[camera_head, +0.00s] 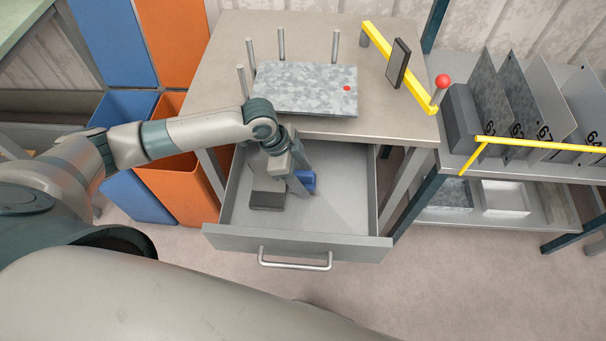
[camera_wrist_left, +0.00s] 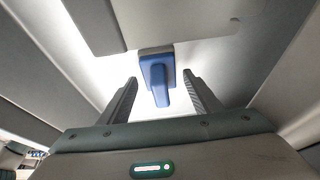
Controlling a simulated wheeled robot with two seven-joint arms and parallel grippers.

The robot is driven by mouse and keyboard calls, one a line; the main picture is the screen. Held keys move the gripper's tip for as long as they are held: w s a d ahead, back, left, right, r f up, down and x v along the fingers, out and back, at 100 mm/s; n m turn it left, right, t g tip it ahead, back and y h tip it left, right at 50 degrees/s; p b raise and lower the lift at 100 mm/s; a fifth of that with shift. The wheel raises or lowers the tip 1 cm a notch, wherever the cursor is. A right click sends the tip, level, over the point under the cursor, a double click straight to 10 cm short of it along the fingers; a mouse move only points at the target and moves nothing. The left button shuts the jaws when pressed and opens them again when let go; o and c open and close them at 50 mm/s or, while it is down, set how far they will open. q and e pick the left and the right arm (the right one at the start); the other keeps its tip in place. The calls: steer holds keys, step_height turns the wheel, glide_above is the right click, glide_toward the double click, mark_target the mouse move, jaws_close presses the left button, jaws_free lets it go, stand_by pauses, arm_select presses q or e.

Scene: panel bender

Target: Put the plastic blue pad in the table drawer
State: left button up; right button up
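The plastic blue pad (camera_head: 308,180) lies inside the open table drawer (camera_head: 340,205), partly hidden by my left gripper (camera_head: 297,182). In the left wrist view the blue pad (camera_wrist_left: 157,80) shows a narrow raised part on a wider base, in line with the gap between the two fingers (camera_wrist_left: 159,82). The fingers are spread apart with a gap on each side of the pad, and none is seen touching it. My left gripper is open and reaches down into the drawer. My right gripper is not in view.
A grey block with a dark end (camera_head: 267,195) sits in the drawer left of the pad. The table (camera_head: 210,75) above carries a speckled sheet (camera_head: 305,88), several metal pins and a yellow lever (camera_head: 400,70). Blue and orange bins (camera_head: 180,185) stand left; a shelf (camera_head: 500,165) stands right.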

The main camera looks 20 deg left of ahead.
arm_select(q)
steer(key=shift+a+r, duration=0.15)
steer(key=shift+r, duration=0.15)
steer(key=b+v, duration=0.2)
steer(key=v, duration=0.9)
steer(key=shift+r, duration=0.25)
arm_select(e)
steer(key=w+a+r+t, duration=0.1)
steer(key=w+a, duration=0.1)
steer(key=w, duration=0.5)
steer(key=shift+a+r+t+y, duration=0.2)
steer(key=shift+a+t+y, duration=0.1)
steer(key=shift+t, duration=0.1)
arm_select(q)
steer(key=shift+a, duration=0.1)
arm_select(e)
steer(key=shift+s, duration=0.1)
